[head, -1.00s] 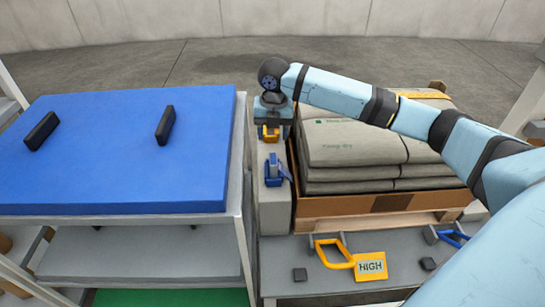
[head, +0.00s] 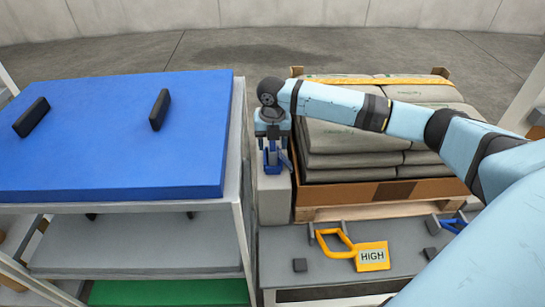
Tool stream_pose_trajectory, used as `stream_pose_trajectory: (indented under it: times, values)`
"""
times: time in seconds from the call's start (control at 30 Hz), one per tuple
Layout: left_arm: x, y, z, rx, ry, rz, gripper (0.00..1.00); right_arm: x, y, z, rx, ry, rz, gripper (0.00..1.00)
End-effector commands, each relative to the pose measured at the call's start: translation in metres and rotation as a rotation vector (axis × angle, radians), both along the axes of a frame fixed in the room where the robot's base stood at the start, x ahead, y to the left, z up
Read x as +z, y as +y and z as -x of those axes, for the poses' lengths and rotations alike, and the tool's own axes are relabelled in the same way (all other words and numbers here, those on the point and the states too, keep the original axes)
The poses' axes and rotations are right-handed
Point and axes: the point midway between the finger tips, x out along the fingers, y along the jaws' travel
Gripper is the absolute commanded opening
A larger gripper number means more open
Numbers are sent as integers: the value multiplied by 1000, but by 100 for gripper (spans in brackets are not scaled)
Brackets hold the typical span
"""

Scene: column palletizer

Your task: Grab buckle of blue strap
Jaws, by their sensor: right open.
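The blue buckle (head: 275,160) sits on top of the grey block at the left side of the sack box. A thin blue piece sticks out on its right. My right gripper (head: 271,148) points down over the buckle, with its jaws open. The gripper hides the upper part of the buckle, and I cannot tell whether the fingers touch it. No blue strap across the sacks can be made out. My left gripper is not in view.
The grey block (head: 272,200) stands between a cart with a blue top (head: 110,140) and a box (head: 350,194) of stacked sacks (head: 350,135). A yellow strap (head: 385,81) crosses the sacks. A yellow handle with a HIGH tag (head: 372,257) and a blue handle (head: 453,226) are in front.

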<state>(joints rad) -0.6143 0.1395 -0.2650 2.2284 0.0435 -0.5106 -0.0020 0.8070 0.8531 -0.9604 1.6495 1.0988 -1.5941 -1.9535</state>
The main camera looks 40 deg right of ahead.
Motion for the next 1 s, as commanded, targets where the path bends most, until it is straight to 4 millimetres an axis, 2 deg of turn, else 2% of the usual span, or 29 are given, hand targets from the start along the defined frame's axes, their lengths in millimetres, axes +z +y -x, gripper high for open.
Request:
stream_pose_trajectory:
  times: [0.03,0.1,0.37,0.47,0.6,0.63,0.87,1.0]
  values:
    - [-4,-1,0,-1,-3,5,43,-13,-1,1,-1,3,1,55]
    - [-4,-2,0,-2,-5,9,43,-21,-1,1,-1,2,1,55]
    - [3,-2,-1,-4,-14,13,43,-25,-1,0,0,-1,0,55]
    - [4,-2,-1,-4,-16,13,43,-25,-1,0,-1,-1,1,37]
    - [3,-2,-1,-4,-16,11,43,-25,-1,0,-1,-1,1,5]
    - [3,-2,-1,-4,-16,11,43,-25,-1,0,-1,-1,1,0]
    - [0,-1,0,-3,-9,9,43,-24,-1,0,-1,-1,1,0]
    - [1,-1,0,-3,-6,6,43,-15,-1,0,-1,-2,1,0]
